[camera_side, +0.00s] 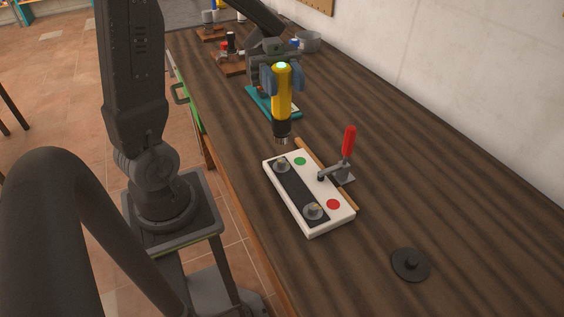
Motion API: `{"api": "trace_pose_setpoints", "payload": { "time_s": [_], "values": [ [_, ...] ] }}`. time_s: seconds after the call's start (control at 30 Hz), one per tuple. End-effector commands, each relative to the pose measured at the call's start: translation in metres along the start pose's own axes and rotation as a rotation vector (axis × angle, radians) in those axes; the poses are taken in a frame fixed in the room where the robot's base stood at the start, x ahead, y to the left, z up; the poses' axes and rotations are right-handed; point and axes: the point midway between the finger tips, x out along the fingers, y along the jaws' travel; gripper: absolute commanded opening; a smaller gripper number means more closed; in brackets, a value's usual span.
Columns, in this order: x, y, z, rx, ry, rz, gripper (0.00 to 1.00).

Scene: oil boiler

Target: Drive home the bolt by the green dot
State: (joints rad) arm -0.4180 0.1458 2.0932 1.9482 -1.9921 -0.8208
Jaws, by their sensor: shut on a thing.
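A white block (335,222) with a black strip lies on the bench. It carries a green dot (300,161) at its far end and a red dot (333,204) at its near end. One bolt (281,165) stands by the green dot and another bolt (313,211) by the red dot. My gripper (282,80) is shut on a yellow and black screwdriver tool (281,98), held upright. The tool's dark tip hangs above and just behind the bolt by the green dot, apparently apart from it.
A toggle clamp with a red handle (349,141) rises at the block's right side. A black disc (411,264) lies on the bench at the near right. A teal stand (260,101) and wooden holders (228,62) are farther back. The bench right of the clamp is clear.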

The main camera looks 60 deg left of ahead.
Motion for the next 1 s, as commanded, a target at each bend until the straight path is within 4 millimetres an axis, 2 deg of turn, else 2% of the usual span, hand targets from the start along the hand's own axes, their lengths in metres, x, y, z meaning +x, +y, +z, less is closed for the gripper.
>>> {"api": "trace_pose_setpoints", "payload": {
  "time_s": [0.37,0.8,1.0],
  "values": [
    [0.000,0.000,0.004,0.000,0.002,0.001,0.00],
    [0.001,0.000,0.040,-0.001,0.001,0.001,0.00],
    [0.001,0.000,0.047,0.002,0.001,0.001,0.00]
  ]
}}
